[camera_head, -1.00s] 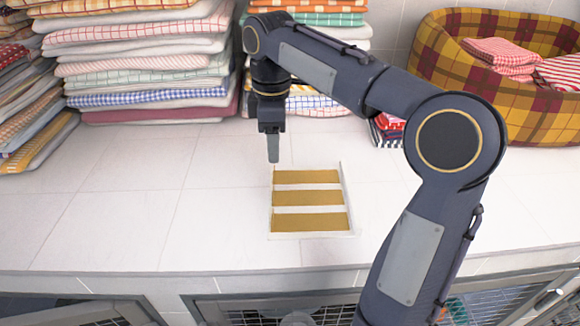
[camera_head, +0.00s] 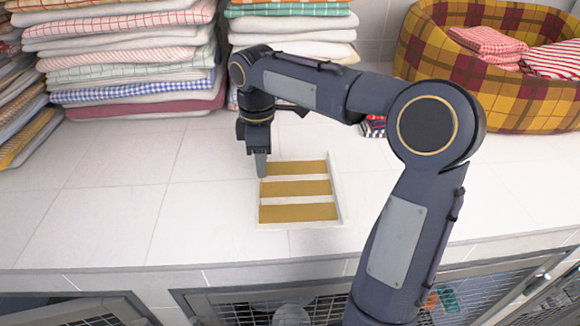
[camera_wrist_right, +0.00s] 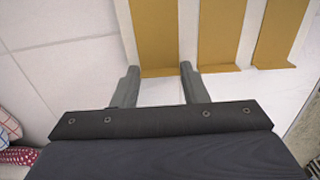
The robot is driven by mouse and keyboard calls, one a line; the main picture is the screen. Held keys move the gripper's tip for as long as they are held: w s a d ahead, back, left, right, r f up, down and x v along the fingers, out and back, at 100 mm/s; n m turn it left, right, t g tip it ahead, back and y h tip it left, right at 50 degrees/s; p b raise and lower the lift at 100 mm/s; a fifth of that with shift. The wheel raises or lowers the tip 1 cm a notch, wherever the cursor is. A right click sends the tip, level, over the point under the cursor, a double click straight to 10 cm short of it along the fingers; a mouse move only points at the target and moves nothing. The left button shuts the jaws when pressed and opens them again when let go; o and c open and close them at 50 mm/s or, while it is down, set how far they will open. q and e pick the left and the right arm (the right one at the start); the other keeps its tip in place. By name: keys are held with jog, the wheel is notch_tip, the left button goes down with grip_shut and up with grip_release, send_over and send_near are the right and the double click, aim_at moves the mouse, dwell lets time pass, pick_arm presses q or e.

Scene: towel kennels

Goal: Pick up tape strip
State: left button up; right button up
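Three tan tape strips lie parallel on a white backing sheet (camera_head: 335,172) on the tiled counter: the far strip (camera_head: 305,168), the middle strip (camera_head: 297,188) and the near strip (camera_head: 298,212). My right gripper (camera_head: 261,172) points down at the left end of the far strip. In the right wrist view its two fingers (camera_wrist_right: 159,76) are spread apart, with the end of the leftmost strip (camera_wrist_right: 160,35) showing between and just beyond them. Nothing is held. Whether the fingertips touch the sheet I cannot tell. My left gripper is out of view.
Stacks of folded towels (camera_head: 130,60) stand at the back left and behind my right arm. A plaid basket (camera_head: 480,85) with folded cloths is at the back right. The counter (camera_head: 110,200) left of the sheet is clear. Wire kennel doors (camera_head: 260,310) lie below the front edge.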

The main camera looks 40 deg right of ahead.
jog(key=shift+c, duration=0.5)
jog(key=shift+r, duration=0.1)
jog(key=shift+r, duration=0.65)
jog(key=a+r+p, duration=0.7)
jog(key=a+r, duration=0.7)
jog(key=r, duration=0.1)
jog(key=shift+r, duration=0.3)
jog(key=shift+f, duration=0.1)
